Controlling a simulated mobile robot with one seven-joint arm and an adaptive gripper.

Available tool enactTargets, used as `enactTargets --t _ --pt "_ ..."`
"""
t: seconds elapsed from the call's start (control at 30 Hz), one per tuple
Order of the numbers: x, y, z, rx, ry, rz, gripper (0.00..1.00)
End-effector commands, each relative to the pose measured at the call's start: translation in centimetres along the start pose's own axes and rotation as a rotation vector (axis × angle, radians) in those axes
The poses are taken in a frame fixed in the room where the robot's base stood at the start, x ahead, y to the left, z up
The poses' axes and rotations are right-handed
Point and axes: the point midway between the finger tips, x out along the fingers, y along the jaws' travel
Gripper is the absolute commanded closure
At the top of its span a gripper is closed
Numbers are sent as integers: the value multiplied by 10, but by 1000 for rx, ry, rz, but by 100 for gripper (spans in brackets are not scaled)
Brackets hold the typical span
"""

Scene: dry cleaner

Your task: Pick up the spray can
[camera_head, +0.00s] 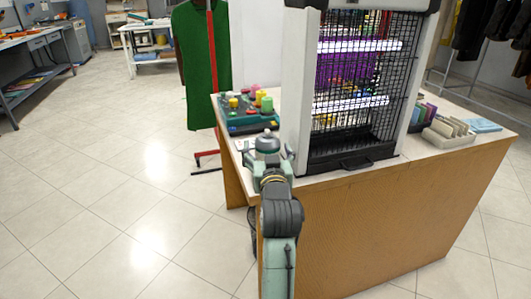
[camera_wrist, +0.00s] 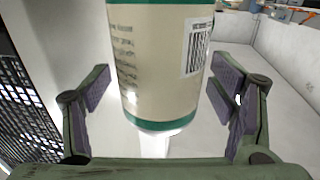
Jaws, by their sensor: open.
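A cream can with green bands, dark print and a barcode (camera_wrist: 165,65) fills the middle of the wrist view; it looks like the spray can. Its top is cut off by the frame. My gripper (camera_wrist: 160,98) is open, with one padded finger on each side of the can and a visible gap at both sides. In the head view my gripper (camera_head: 268,150) is over the counter's left end, beside the insect-killer-like cage. I cannot make out the can in the head view; my arm may hide it.
The caged unit with a black grid (camera_head: 362,90) stands close right of my gripper on the wooden counter (camera_head: 400,225). Several coloured spools (camera_head: 250,100) lie behind my gripper. A green garment (camera_head: 203,60) hangs on a red stand. The tiled floor (camera_head: 120,190) at left is clear.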

Motion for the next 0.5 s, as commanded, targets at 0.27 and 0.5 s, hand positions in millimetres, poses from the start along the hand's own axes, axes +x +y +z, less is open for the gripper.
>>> enactTargets --t 0.27,0.5 --pt "-1 0 0 0 0 0 24" --pt "-1 0 0 0 0 0 40"
